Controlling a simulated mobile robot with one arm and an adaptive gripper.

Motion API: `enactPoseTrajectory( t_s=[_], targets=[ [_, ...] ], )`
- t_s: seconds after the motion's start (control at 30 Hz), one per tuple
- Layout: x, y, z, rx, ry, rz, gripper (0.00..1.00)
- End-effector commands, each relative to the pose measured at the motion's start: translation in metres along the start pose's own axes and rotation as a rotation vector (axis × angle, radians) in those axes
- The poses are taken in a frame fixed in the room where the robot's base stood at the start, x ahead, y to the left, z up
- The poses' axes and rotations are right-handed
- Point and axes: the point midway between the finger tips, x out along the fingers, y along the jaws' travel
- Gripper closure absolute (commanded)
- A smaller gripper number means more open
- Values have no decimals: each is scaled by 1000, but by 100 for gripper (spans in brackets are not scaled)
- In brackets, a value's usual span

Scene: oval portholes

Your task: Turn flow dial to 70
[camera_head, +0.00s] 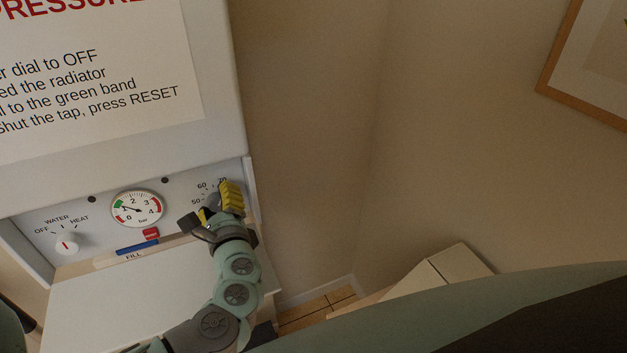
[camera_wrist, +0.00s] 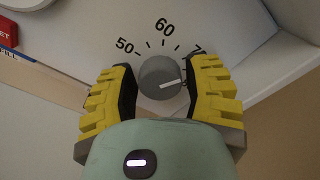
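The flow dial is a round grey knob (camera_wrist: 160,78) on the panel, in the middle of the wrist view. Its white pointer line points right and slightly up, below the "70" label, which the right finger partly covers. The "50" and "60" labels are clear at upper left and top. My gripper (camera_wrist: 160,88) has its yellow fingers on either side of the knob, with a small gap seen on each side; contact is not evident. In the head view my gripper (camera_head: 218,203) hides the knob, with some scale numbers showing above it.
Left on the panel are the pressure gauge (camera_head: 137,209), its needle near the green band, the red button (camera_head: 151,234), the blue fill lever (camera_head: 138,246) and the WATER/HEAT dial (camera_head: 67,243). A wall (camera_head: 310,130) stands close to the right.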

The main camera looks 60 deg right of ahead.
Motion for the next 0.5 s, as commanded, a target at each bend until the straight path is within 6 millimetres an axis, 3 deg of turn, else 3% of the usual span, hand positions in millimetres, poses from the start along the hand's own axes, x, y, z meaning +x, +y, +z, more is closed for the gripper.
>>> enactPoseTrajectory(
  t_s=[0.2, 0.5],
  targets=[
    [0, 0, 0, 0, -1, 0, 30],
    [-4, -1, -1, 0, 2, -2, 30]
  ],
)
